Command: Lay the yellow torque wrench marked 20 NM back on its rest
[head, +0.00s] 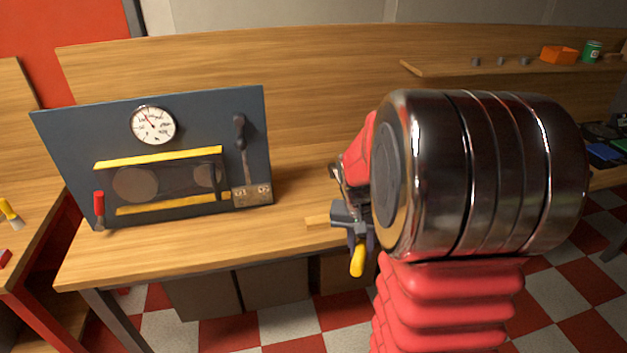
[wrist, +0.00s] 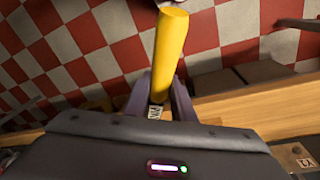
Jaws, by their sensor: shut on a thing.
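The yellow handle (head: 358,262) of a tool hangs down from my gripper (head: 353,232) in the head view, at the bench's front edge. In the wrist view, the yellow handle (wrist: 172,50) stands out between the two grey fingers of my gripper (wrist: 162,98), which is shut on it. A small pale tag with dark marks sits between the fingers, too small to read. The 20 NM marking does not show. My arm hides part of the bench behind the gripper. I cannot make out the wrench's rest for certain.
A dark panel (head: 75,140) with a dial gauge (head: 153,125), a lever (head: 241,135) and yellow bars stands on the wooden bench (head: 180,245). A red-handled tool (head: 99,207) is at its left. A small wooden piece (head: 317,222) shows beside the gripper. Bench between panel and gripper is clear.

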